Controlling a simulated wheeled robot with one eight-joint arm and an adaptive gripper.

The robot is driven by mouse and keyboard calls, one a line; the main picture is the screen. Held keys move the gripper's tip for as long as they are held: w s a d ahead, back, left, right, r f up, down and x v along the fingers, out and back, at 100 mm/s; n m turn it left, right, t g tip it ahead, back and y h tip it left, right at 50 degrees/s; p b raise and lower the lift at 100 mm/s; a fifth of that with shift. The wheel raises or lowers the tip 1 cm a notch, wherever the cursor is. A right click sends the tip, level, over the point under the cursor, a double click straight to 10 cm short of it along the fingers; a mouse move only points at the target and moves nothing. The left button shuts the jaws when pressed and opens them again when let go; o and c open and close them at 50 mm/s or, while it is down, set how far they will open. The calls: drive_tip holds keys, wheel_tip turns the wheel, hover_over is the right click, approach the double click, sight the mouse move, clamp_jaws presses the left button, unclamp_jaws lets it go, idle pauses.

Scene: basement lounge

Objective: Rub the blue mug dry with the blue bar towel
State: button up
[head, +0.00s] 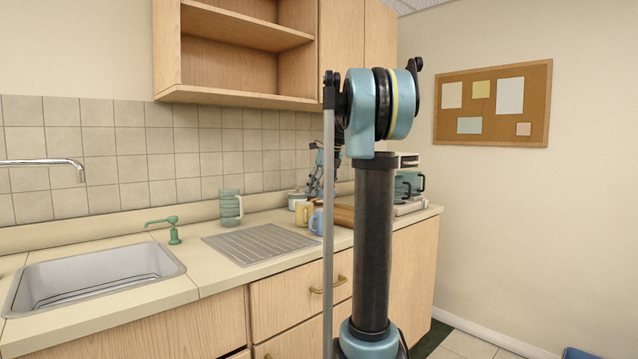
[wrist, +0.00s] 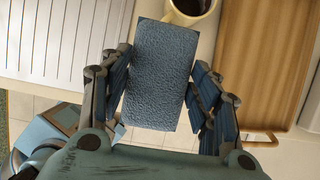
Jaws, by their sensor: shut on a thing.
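The blue bar towel (wrist: 160,85) is a textured blue rectangle in the wrist view, between the fingers of my gripper (wrist: 158,72). My gripper is shut on it and holds it over the counter's front edge. The blue mug (head: 316,222) stands upright on the counter in the head view, just right of the ridged drainboard and partly behind my arm. I cannot make out the blue mug in the wrist view; the towel covers the middle there. My gripper's fingertips are not clear in the head view.
A cream-yellow mug (head: 303,213) stands beside the blue mug; the wrist view shows dark liquid in it (wrist: 190,6). The drainboard (head: 258,243) is clear. A wooden tray (wrist: 258,60) lies to the right. A ribbed glass pitcher (head: 230,208), sink (head: 90,275) and green soap pump (head: 173,230) are left.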

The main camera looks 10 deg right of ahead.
drive_tip(key=shift+r, duration=1.35)
wheel_tip(320, 180, up, 8)
